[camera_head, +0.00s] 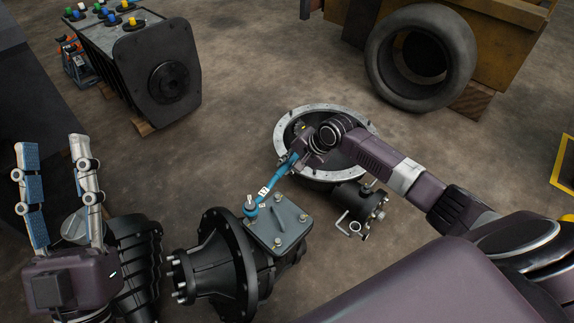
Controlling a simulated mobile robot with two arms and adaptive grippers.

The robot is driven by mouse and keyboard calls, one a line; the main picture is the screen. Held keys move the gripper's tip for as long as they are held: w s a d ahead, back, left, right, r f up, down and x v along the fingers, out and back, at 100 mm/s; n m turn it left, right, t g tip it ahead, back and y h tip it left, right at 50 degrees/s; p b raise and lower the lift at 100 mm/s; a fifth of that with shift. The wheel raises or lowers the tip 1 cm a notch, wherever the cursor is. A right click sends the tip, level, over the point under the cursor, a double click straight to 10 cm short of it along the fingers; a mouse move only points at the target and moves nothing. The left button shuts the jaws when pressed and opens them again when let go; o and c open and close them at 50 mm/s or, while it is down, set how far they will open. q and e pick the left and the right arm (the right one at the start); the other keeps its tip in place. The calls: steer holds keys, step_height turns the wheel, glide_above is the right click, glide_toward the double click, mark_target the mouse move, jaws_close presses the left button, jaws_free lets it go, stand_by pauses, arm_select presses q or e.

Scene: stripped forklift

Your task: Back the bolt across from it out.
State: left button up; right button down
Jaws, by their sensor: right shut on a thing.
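A black housing (220,260) stands in the lower middle with a square grey cover plate (286,224) on top. Bolts show near the plate's corners, such as one at the right corner (303,217) and one at the front (278,241). A blue wrench (270,188) slants down to the plate's left corner, its head around or on the bolt there; the exact fit is too small to tell. My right gripper (298,162) is shut on the wrench's upper end. My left gripper (54,150) is open and empty at far left, fingers pointing up, away from the plate.
A round metal ring housing (284,128) lies behind my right gripper. A small black cylindrical part (362,203) is right of the plate. A tyre (420,58) leans on a wooden crate at the back right. Floor between is clear.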

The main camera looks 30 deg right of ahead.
arm_select(q)
steer(key=shift+w, duration=0.1)
arm_select(e)
steer(key=shift+r, duration=0.1)
stand_by(0.4)
steer(key=shift+p, duration=0.5)
arm_select(q)
steer(key=w+f+g+y, duration=0.1)
steer(key=w+f+g, duration=0.2)
steer(key=f, duration=0.3)
steer(key=shift+w+f+g, duration=0.15)
steer(key=shift+w+g, duration=0.15)
stand_by(0.5)
stand_by(0.3)
arm_select(e)
steer(key=shift+f, duration=1.15)
arm_select(q)
steer(key=r, duration=0.1)
steer(key=s+r+t, duration=0.1)
steer(key=r, duration=0.1)
steer(key=shift+s+d+r+t, duration=0.15)
steer(key=shift+s+t, duration=0.15)
steer(key=shift+t, duration=0.1)
arm_select(e)
steer(key=shift+w, duration=0.1)
